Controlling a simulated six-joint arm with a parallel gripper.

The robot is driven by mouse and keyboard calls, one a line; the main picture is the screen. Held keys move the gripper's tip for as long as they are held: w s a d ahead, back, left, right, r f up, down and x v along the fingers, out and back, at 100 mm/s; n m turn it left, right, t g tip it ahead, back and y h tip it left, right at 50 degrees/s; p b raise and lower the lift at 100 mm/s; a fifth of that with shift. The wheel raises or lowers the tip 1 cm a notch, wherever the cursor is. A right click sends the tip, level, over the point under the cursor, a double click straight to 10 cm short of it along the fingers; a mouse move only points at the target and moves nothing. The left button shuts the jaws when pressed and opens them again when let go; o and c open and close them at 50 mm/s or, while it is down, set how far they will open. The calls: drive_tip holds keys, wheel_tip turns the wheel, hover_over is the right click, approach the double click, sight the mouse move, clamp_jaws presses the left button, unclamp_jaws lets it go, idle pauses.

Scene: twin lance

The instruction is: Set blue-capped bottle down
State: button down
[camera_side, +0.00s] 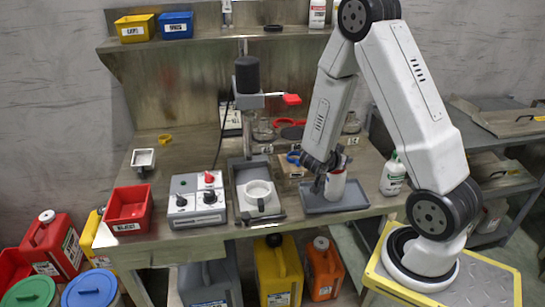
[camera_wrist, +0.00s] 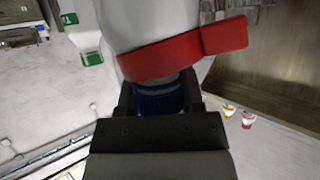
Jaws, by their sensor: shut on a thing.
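My gripper (camera_side: 322,178) is shut on the blue-capped bottle, a white bottle (camera_side: 335,185) with a red band, over the grey tray (camera_side: 345,202) at the front right of the bench. In the wrist view, the fingers of my gripper (camera_wrist: 160,98) close on either side of the dark blue cap (camera_wrist: 158,97). The white body and red band (camera_wrist: 175,60) of the bottle (camera_wrist: 150,20) show beyond them. In the side view the cap is hidden by my gripper. I cannot tell whether the bottle's base touches the tray.
A white bottle with a green label (camera_side: 393,175) stands just right of the tray.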

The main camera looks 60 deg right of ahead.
drive_tip(key=shift+f, duration=0.1)
drive_tip(key=shift+c, duration=1.2)
unclamp_jaws()
drive_tip(key=v, duration=1.2)
drive_tip(key=shift+w, duration=0.1)
